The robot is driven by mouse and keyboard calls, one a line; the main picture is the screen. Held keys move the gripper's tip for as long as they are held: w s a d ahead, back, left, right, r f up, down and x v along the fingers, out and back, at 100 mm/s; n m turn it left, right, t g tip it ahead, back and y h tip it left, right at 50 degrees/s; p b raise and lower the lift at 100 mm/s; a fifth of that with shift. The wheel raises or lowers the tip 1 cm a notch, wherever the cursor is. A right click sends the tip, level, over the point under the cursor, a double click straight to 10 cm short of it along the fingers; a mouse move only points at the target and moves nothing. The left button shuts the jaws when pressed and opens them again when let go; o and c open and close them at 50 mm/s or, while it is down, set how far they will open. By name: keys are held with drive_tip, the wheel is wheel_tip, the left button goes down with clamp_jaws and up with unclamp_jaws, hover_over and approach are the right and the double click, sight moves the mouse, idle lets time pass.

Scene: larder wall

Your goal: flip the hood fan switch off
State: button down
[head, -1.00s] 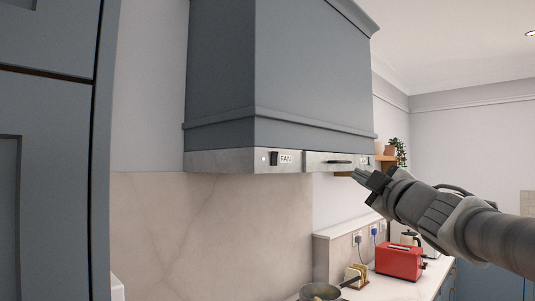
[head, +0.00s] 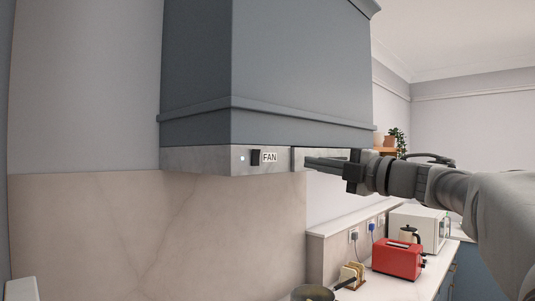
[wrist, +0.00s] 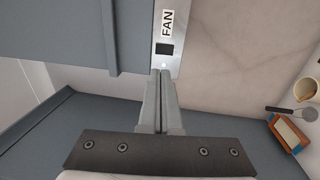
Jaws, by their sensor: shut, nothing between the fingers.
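The fan switch (head: 255,157) is a small dark rocker on the hood's pale front strip (head: 205,159). The word FAN is beside it on the right, and a small pale light dot (head: 242,158) is on its left. My gripper (head: 307,162) is shut and empty, its fingers pointing left at strip height, right of the label and apart from the switch. In the wrist view, the switch (wrist: 164,49) shows just beyond the shut fingertips (wrist: 160,72), with the dot between them. I cannot tell whether the fingertips touch the strip, or which way the rocker is tipped.
The grey-blue hood (head: 300,70) rises above the strip. Below, a red toaster (head: 398,258), a toast rack (head: 350,276) and a pan (head: 313,293) stand along the counter. A potted plant (head: 396,139) is behind my wrist. The space before the switch is clear.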

drive_tip(key=shift+a, duration=0.15)
drive_tip(key=p, duration=0.4)
approach(258, 153)
drive_tip(key=x, duration=0.7)
drive_tip(key=shift+s, duration=0.1)
